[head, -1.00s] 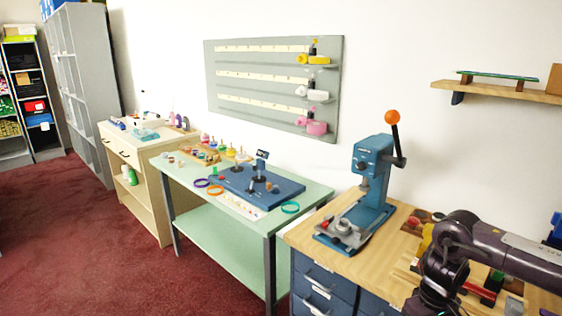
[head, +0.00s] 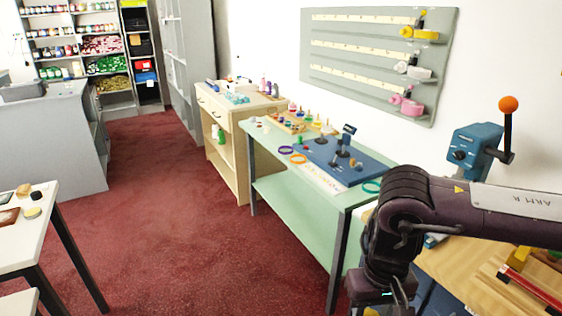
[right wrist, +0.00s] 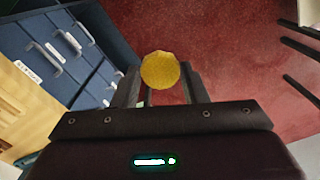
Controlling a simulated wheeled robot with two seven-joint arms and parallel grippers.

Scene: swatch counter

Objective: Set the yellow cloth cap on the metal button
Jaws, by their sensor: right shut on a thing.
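The yellow cloth cap (right wrist: 160,68) is round and faceted, and sits between the fingertips of my right gripper (right wrist: 158,88) in the right wrist view. The gripper is shut on it and holds it over the red floor, beside the blue drawers. I cannot pick out the metal button in either view. My left gripper is not in view.
A blue press (head: 476,145) with an orange knob stands at the right. A green table (head: 284,195) holds a blue board (head: 335,165). A white table (head: 55,225) with small items is at lower left. Red carpet (head: 175,235) is open between.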

